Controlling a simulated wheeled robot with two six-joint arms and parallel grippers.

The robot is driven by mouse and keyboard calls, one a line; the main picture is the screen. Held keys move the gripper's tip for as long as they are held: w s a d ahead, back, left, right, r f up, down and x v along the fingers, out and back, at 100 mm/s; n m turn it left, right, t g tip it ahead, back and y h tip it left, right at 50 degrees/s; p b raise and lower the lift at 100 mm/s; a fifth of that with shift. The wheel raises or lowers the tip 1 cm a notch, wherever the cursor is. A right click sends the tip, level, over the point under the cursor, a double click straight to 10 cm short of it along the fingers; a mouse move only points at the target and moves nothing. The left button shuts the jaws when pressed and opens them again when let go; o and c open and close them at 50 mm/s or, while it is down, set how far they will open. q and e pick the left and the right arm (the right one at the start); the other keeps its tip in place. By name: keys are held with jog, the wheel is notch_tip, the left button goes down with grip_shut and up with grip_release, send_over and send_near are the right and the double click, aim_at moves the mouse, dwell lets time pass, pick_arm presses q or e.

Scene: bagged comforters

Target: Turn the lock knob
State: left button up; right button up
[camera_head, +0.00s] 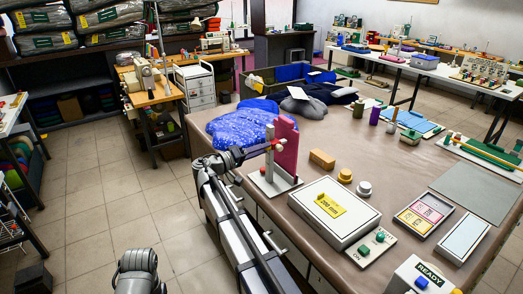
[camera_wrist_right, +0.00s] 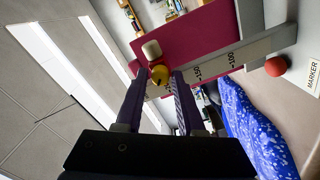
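The measuring stand has a white base (camera_head: 273,182), a crimson board (camera_head: 286,143) and a scale post marked 150 and 100 (camera_wrist_right: 225,62). My right gripper (camera_head: 267,149) is at the stand's left side. Contact cannot be told. My left gripper is out of view.
Blue patterned bagged comforter (camera_head: 236,126) lies behind the stand. A red ball (camera_wrist_right: 276,66) is at the post's other side.

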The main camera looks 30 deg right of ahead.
jog(key=shift+o, duration=1.3)
jog(key=a, duration=0.7)
jog(key=shift+s+a, duration=0.3)
jog(key=shift+a, duration=0.1)
jog(key=s+a+f+n+y, duration=0.4)
jog(key=s+a+f+y, duration=0.4)
jog(key=s+a+f, duration=0.3)
jog(key=s+a+f+n+g+y, duration=0.1)
jog(key=s+a+f+n+y, duration=0.4)
jog(key=s+a, duration=1.1)
notch_tip(320, 180, down, 6)
jog(key=y, duration=0.3)
jog(key=shift+y, duration=0.4)
